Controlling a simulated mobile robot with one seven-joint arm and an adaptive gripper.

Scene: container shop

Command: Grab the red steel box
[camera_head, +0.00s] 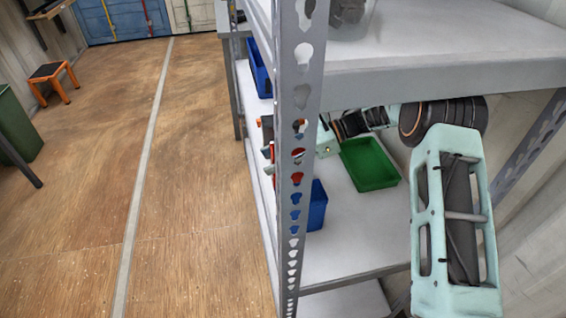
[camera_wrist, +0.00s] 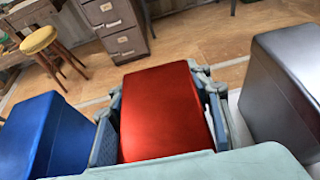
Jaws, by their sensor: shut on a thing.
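The red steel box (camera_wrist: 165,112) fills the middle of the wrist view, its shiny red face toward the camera. My gripper (camera_wrist: 161,118) has one finger on each side of the box and is shut on it. In the head view my arm reaches into the shelf. There the gripper and the box are mostly hidden behind the shelf's upright, with only bits of red showing beside it and through its holes. I cannot tell whether the box rests on the shelf.
A blue box (camera_wrist: 45,138) stands close on the left and a grey metallic box (camera_wrist: 284,85) close on the right. A green tray (camera_head: 370,165) sits on the same shelf. The perforated upright (camera_head: 297,120) and upper shelf (camera_head: 440,72) hem the arm in.

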